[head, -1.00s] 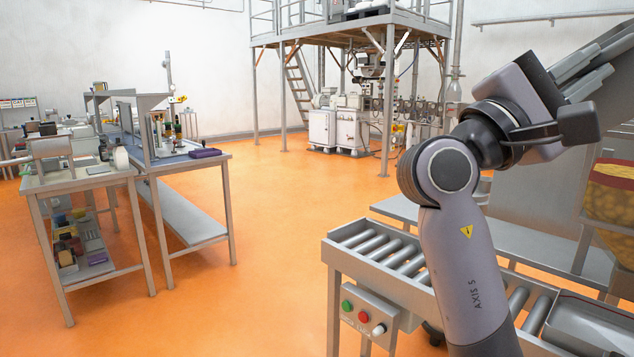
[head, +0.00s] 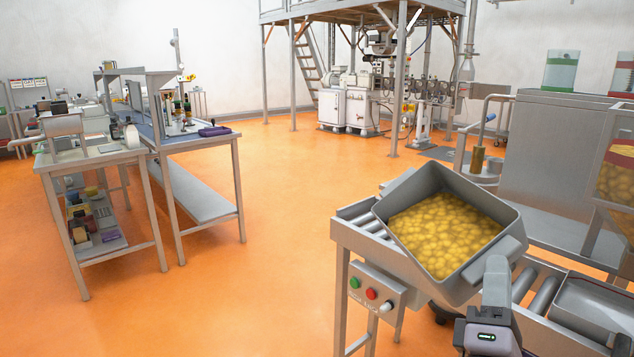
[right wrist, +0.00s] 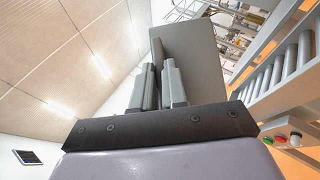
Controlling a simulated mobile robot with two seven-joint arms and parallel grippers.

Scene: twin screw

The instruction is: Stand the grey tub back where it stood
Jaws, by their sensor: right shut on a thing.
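The grey tub (head: 462,191), holding yellow granules (head: 440,232), is tilted over the roller conveyor in the head view. Its open top leans toward me and its near corner overhangs the conveyor's front edge. I cannot tell whether it touches the rollers. My right gripper (head: 497,272) is shut on the tub's near right side. In the right wrist view, the two fingers (right wrist: 158,86) close against the tub's grey wall (right wrist: 203,66). The tub hides part of the rollers. My left gripper is not in view.
The roller conveyor (head: 352,232) carries a button box (head: 372,293) on its front. Another grey tub (head: 600,318) sits at its right end. A hopper of yellow granules (head: 617,180) stands at the right edge. Orange floor is clear left of the conveyor.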

